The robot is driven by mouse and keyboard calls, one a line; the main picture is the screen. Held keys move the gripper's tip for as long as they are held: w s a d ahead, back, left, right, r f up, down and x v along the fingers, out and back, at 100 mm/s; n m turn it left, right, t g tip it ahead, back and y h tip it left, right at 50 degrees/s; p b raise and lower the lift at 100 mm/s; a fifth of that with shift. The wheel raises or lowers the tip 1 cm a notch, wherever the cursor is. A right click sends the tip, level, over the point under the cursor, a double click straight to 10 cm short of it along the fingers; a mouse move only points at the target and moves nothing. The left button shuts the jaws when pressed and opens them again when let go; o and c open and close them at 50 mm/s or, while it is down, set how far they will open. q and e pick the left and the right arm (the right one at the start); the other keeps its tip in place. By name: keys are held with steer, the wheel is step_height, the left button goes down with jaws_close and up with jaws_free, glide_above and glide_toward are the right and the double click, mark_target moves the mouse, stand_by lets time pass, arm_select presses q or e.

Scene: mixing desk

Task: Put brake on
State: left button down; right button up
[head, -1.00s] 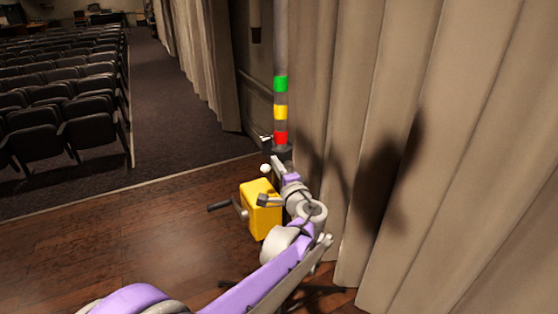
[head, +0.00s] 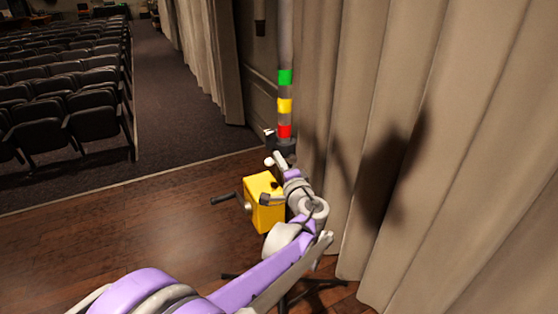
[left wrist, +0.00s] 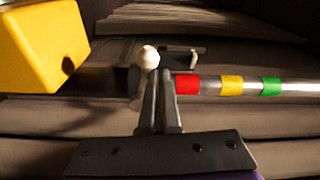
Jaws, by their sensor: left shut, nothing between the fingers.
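A yellow winch box (head: 265,204) with a crank handle (head: 222,198) sits on an upright pole (head: 285,60) with green, yellow and red bands. A small white ball knob (head: 268,162) is beside the pole, just above the box. My left gripper (head: 278,160) is at the pole, close to this knob. In the left wrist view, its fingers (left wrist: 160,75) are together and empty, with the white knob (left wrist: 149,57) right at their tips. I cannot tell whether they touch. The yellow box (left wrist: 45,42) is at upper left there. My right gripper is not in view.
Pleated beige curtains (head: 440,170) hang close behind and right of the pole. The wooden stage floor (head: 120,240) is clear at left. Beyond its edge are rows of dark seats (head: 65,95) and a carpeted aisle (head: 180,100).

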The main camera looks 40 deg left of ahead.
arm_select(q)
steer(key=r, duration=0.2)
steer(key=w+r, duration=0.1)
steer(key=shift+d+r, duration=0.1)
steer(key=shift+r, duration=0.25)
steer(key=f+b+v, duration=0.1)
steer(key=v, duration=0.8)
steer(key=shift+w+d, duration=0.15)
steer(key=shift+d, duration=0.2)
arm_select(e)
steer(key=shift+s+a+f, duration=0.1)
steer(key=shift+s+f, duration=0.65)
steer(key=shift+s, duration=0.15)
arm_select(q)
steer(key=shift+f, duration=0.15)
